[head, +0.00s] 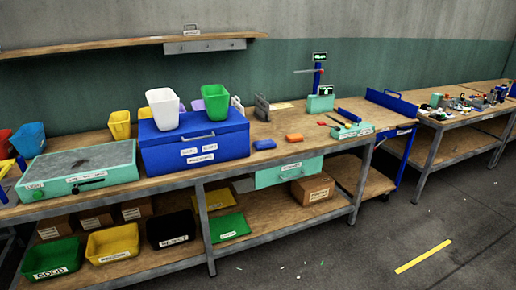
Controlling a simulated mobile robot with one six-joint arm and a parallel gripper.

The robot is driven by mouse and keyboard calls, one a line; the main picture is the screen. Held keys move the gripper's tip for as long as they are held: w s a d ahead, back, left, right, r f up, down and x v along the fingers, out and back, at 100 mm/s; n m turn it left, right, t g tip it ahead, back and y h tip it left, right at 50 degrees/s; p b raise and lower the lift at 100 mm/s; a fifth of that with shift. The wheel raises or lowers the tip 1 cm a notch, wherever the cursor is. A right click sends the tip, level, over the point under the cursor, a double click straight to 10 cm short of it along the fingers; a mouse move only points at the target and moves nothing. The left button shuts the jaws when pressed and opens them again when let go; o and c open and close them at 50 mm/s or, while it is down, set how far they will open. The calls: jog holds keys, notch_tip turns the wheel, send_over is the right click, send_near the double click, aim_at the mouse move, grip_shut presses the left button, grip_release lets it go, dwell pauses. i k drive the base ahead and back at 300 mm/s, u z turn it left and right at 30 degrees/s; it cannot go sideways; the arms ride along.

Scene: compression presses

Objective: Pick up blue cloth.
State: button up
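Nothing covers the blue piece. My gripper is not in view.
The blue box (195,151) carries a white bin (163,108) and a green bin (216,102). A teal case (80,172) stands at left. A teal drawer (290,171) hangs under the bench. The floor (340,260) in front at right is mostly clear.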

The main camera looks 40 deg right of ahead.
aim_at(269, 144)
jog(key=z, duration=0.35)
jog(key=i, duration=1)
jog(key=u, duration=0.3)
